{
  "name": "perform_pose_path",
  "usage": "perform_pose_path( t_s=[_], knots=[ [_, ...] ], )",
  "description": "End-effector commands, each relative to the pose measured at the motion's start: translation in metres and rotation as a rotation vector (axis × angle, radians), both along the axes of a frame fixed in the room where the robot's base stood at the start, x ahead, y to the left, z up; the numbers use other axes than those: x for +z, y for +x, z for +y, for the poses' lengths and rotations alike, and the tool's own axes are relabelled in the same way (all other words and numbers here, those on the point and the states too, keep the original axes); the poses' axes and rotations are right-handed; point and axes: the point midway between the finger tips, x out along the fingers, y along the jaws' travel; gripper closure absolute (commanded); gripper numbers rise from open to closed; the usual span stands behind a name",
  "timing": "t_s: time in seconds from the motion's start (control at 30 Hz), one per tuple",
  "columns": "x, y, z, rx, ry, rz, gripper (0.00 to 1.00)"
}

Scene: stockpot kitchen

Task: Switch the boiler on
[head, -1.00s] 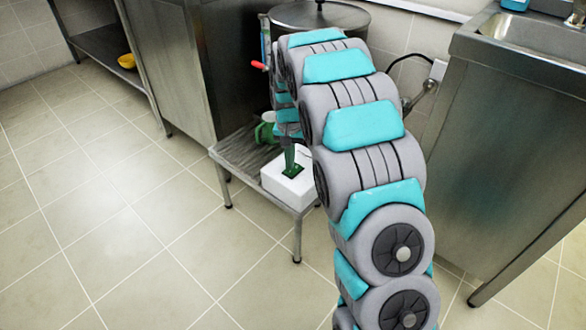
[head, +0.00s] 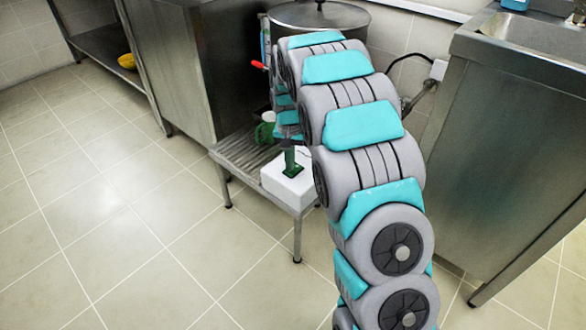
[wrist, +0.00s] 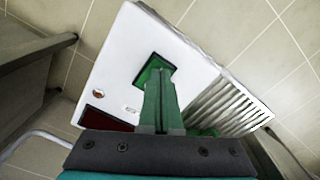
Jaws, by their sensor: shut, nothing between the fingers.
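A white switch box (head: 287,187) stands on the low slatted metal stand. Its top has a square green switch (wrist: 152,68) in a dark-edged recess, a small round lamp (wrist: 98,93) and a dark red patch (wrist: 106,118) partly hidden by my gripper. My gripper (wrist: 160,76) is shut and empty, its green fingers pointing down over the switch. The fingertips overlap the switch in both views; I cannot tell whether they touch it. In the head view, my gripper (head: 290,167) is at the box top. The metal pot (head: 320,16) stands behind my arm, partly hidden.
The slatted stand (head: 240,155) also holds a green round object (head: 265,133). A red handle (head: 258,65) sticks out near the pot. A steel cabinet (head: 175,70) is at left, a steel sink unit (head: 500,130) at right. The floor at front left is clear.

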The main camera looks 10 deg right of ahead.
Motion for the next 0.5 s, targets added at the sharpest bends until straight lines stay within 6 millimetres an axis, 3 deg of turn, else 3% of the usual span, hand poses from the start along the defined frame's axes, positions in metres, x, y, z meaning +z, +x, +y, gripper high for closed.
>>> perform_pose_path(
  t_s=[0.5],
  knots=[
    [-0.0072,-0.0001,0.0000,0.000,0.000,0.000,1.00]
  ],
)
